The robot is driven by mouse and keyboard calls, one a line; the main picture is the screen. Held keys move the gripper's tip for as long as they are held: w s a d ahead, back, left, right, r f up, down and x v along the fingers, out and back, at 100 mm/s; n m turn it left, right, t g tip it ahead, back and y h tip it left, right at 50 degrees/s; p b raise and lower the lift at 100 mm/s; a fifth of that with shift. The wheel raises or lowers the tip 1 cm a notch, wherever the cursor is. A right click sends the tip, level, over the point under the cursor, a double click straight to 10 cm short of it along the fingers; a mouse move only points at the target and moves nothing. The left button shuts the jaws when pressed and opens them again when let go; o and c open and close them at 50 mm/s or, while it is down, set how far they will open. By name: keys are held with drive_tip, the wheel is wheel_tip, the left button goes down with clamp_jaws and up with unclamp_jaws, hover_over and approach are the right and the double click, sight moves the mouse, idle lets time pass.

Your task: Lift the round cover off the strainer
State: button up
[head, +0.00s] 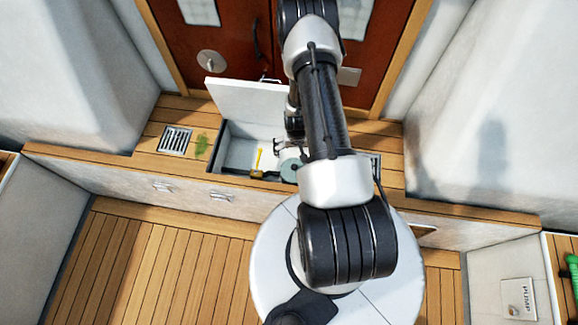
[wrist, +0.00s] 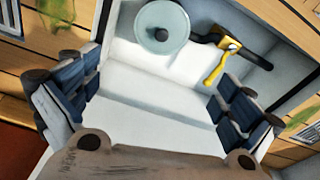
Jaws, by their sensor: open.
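The round cover (wrist: 172,50) is a pale blue-green disc with a dark knob (wrist: 162,34). It sits inside the open locker (head: 235,160) in the bench, and shows in the head view (head: 289,170) partly behind my arm. The strainer body under it is hidden. My gripper (wrist: 155,85) is open and empty, with its fingers apart over the pale locker interior. The cover lies beyond the fingertips at the top of the wrist view, not between them. In the head view my gripper (head: 286,146) is just above the cover.
A yellow-handled valve (wrist: 219,66) is to the right of the cover in the wrist view. The raised white lid (head: 245,105) stands behind the locker opening. A vent grille (head: 174,141) and a green patch (head: 201,146) are left of the locker. Wooden doors (head: 235,55) rise behind.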

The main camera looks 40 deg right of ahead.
drive_tip(key=b, duration=0.5)
hover_over(294, 167)
wheel_tip(294, 167, down, 12)
drive_tip(key=shift+s+f, duration=0.1)
drive_tip(key=f+b, duration=0.2)
drive_tip(key=f, duration=0.3)
drive_tip(key=shift+w+f, duration=0.15)
drive_tip(key=shift+w, duration=0.05)
drive_tip(key=shift+c, duration=0.5)
drive_tip(key=c, duration=1.2)
drive_tip(key=shift+s, duration=0.1)
drive_tip(key=c, duration=0.6)
